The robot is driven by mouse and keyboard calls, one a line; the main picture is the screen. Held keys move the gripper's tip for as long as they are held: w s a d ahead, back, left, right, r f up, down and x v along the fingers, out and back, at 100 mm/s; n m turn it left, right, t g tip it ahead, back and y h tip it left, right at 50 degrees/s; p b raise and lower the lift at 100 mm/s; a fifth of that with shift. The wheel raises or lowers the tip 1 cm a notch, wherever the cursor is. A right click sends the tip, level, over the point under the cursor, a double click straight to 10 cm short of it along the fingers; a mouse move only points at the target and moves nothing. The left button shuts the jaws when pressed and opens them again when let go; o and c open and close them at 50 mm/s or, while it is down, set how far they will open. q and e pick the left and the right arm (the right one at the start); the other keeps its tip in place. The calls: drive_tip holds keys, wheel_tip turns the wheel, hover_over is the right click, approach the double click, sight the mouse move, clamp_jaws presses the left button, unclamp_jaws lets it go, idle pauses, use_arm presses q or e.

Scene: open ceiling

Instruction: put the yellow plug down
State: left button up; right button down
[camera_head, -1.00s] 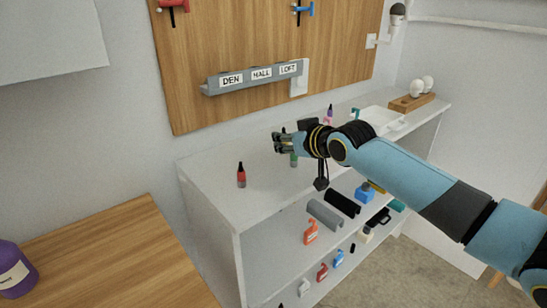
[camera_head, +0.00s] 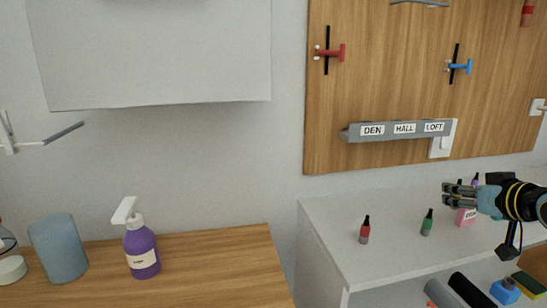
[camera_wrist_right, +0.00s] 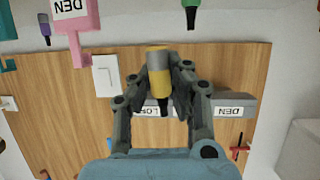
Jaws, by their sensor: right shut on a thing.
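In the right wrist view the yellow plug (camera_wrist_right: 158,62), with a grey band and a black tip, is held between the fingers of my right gripper (camera_wrist_right: 157,85). The gripper is shut on it. In the head view my right gripper (camera_head: 460,191) is at the right, over the white shelf top (camera_head: 330,215); I cannot make out the yellow plug there. My left gripper is not in view.
A red plug (camera_head: 364,232) and a green plug (camera_head: 427,224) stand on the shelf top. A pink tag (camera_head: 466,216) is below the right gripper. A grey labelled rail (camera_head: 390,139) is on the wooden board. The shelf top's left part is clear.

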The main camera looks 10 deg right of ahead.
drive_tip(key=shift+n+y, duration=0.5)
drive_tip(key=shift+y, duration=0.1)
drive_tip(key=a, duration=0.2)
drive_tip(key=s+a+f+b, duration=0.1)
drive_tip(key=a, duration=0.1)
drive_tip(key=a+b, duration=0.1)
drive_tip(key=a, duration=0.1)
drive_tip(key=shift+s+a+f, duration=0.2)
drive_tip(key=shift+s+f, duration=0.05)
drive_tip(key=shift+f, duration=0.15)
drive_tip(key=s+a+r+n+y+b, duration=0.2)
drive_tip(key=s+a, duration=0.3)
drive_tip(key=a, duration=0.4)
drive_tip(key=s+a+r+n+g+y+b, duration=0.1)
drive_tip(key=s+a+r+n+y+b, duration=0.1)
drive_tip(key=s+a, duration=0.4)
drive_tip(key=a+r+y, duration=0.1)
drive_tip(key=a+r, duration=0.1)
drive_tip(key=a, duration=0.2)
drive_tip(key=shift+s+n+g, duration=0.3)
drive_tip(key=shift+n, duration=0.1)
drive_tip(key=shift+b, duration=0.3)
